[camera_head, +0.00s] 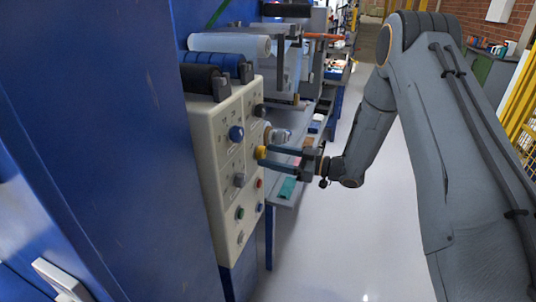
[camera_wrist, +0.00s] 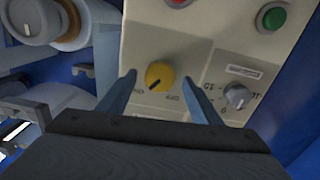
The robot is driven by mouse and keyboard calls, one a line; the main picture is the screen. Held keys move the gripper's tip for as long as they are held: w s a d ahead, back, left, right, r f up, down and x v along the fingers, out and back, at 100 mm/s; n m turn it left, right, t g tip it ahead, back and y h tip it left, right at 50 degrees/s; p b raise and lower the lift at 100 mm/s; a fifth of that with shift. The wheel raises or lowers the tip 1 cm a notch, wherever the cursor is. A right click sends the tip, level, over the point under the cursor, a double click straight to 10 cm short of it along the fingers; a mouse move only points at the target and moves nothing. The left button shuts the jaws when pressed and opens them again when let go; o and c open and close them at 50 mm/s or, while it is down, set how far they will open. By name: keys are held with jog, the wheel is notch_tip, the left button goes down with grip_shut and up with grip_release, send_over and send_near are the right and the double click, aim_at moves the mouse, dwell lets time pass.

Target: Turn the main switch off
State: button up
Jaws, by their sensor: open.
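The main switch appears to be the yellow knob (camera_wrist: 160,76) on a cream control panel (camera_wrist: 150,30), with ON and OFF marked beside it. Its dark pointer mark faces the lower left in the wrist view, toward the ON label. The knob also shows in the head view (camera_head: 261,152) on the panel's face (camera_head: 207,128). My gripper (camera_head: 265,157) is open, with its two blue fingers reaching to the panel. In the wrist view one finger is on each side of the knob, with a gap on both sides.
A grey knob (camera_wrist: 237,96) sits close to the right finger, and a green button (camera_wrist: 272,16) is farther up right. Rollers (camera_head: 215,60) lie above the panel. A blue cabinet wall (camera_head: 100,120) stands at the left. The floor (camera_head: 330,245) below my arm is clear.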

jog(key=shift+x, duration=0.85)
jog(key=c, duration=1)
jog(key=shift+c, duration=0.2)
